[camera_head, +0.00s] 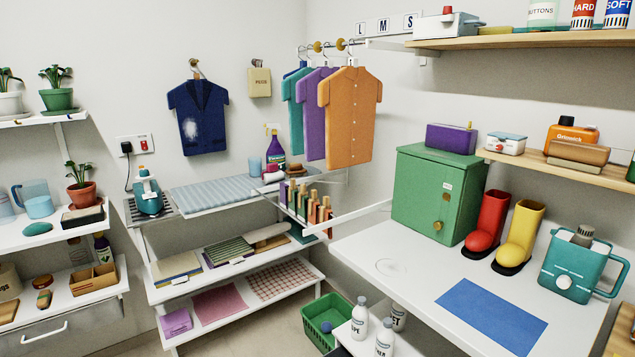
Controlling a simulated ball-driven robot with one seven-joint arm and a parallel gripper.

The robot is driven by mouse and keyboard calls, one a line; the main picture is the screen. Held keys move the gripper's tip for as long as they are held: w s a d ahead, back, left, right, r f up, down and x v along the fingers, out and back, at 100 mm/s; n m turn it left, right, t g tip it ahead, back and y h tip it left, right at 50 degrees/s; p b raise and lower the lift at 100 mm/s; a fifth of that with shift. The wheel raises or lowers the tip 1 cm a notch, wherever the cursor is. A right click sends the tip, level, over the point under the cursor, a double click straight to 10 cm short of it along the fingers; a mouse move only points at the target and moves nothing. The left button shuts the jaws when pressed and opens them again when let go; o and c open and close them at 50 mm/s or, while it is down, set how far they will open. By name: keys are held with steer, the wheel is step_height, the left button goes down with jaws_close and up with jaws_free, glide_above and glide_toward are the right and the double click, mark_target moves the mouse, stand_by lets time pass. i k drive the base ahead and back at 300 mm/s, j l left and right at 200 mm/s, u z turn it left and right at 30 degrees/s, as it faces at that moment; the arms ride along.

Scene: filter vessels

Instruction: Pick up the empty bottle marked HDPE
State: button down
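Several white bottles with grey caps stand low at the bottom centre, on a white surface beside the right-hand table. The left bottle (360,318) has a dark label whose visible letters seem to end in "PE"; whether it reads HDPE I cannot tell. The front bottle (384,338) has a label cut by the frame's bottom edge and not readable. The back bottle (399,316) is partly hidden by the table edge, and its label seems to end in "ET". All stand upright. Whether any is empty does not show. My gripper is not in view.
A green crate (313,319) with a ball stands left of the bottles. The white table (400,268) above overhangs at right, with red boots (487,222), yellow boots (521,235) and a teal jug (577,268). A shelf rack (225,282) stands at left. Some floor shows below it.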

mark_target(360, 315)
steer(key=i+u, duration=0.15)
steer(key=i, duration=0.45)
steer(key=i+l+u, duration=0.15)
steer(key=i, duration=0.5)
steer(key=i+l+u, duration=0.15)
steer(key=i, duration=0.45)
